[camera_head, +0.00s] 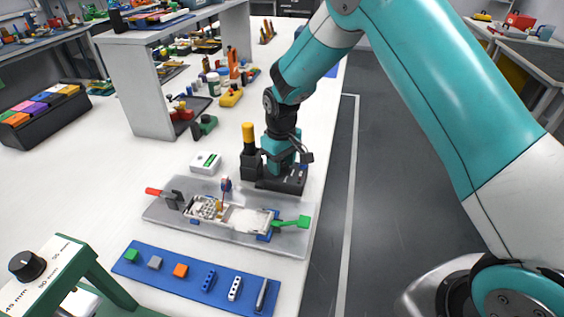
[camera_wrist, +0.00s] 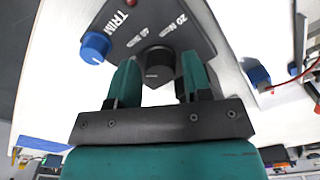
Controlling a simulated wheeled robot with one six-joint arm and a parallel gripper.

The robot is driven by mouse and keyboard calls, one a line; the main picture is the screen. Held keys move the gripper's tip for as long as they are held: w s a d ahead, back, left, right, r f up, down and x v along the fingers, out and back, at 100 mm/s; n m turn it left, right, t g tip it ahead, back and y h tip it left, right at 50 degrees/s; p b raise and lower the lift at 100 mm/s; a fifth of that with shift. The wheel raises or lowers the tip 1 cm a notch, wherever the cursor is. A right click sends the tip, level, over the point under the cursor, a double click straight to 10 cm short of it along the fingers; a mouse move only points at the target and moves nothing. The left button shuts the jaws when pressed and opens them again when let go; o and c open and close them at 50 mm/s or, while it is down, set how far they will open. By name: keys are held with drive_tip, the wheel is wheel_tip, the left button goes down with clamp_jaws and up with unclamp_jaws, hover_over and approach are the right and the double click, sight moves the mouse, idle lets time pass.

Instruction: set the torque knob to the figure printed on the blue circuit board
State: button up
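The torque knob (camera_wrist: 160,66) is a black round knob on a dark panel (camera_wrist: 185,22), with white "Nmm" figures around it, one reading 20. A blue knob (camera_wrist: 95,46) sits beside the word TRIM. My gripper (camera_wrist: 158,72) has one green finger on each side of the black knob, with a gap showing at both sides. In the head view my gripper (camera_head: 283,163) is low over the dark control box (camera_head: 265,183), and the arm hides part of it. I cannot pick out a blue circuit board with a readable figure.
A grey fixture plate (camera_head: 160,212) with a white pouch cell (camera_head: 248,221) and a green handle (camera_head: 292,223) lies in front. A blue mat (camera_head: 130,258) holds several small parts. A green stand (camera_head: 92,262) with a black knob (camera_head: 27,265) and mm marks is front left.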

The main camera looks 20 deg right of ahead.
sight(282, 165)
drive_tip(key=shift+o, duration=0.7)
wheel_tip(282, 165, up, 17)
drive_tip(key=b, duration=0.1)
drive_tip(key=shift+r, duration=0.2)
drive_tip(key=s+a+r+n+y, duration=0.1)
drive_tip(key=s+a+r+y, duration=0.1)
drive_tip(key=s, duration=1.3)
drive_tip(key=s+a+r+n+y+p, duration=0.1)
drive_tip(key=s+a+r+y, duration=0.1)
drive_tip(key=s, duration=1.4)
drive_tip(key=shift+s+a+r, duration=0.15)
drive_tip(key=shift+a+r, duration=0.05)
drive_tip(key=shift+r, duration=0.5)
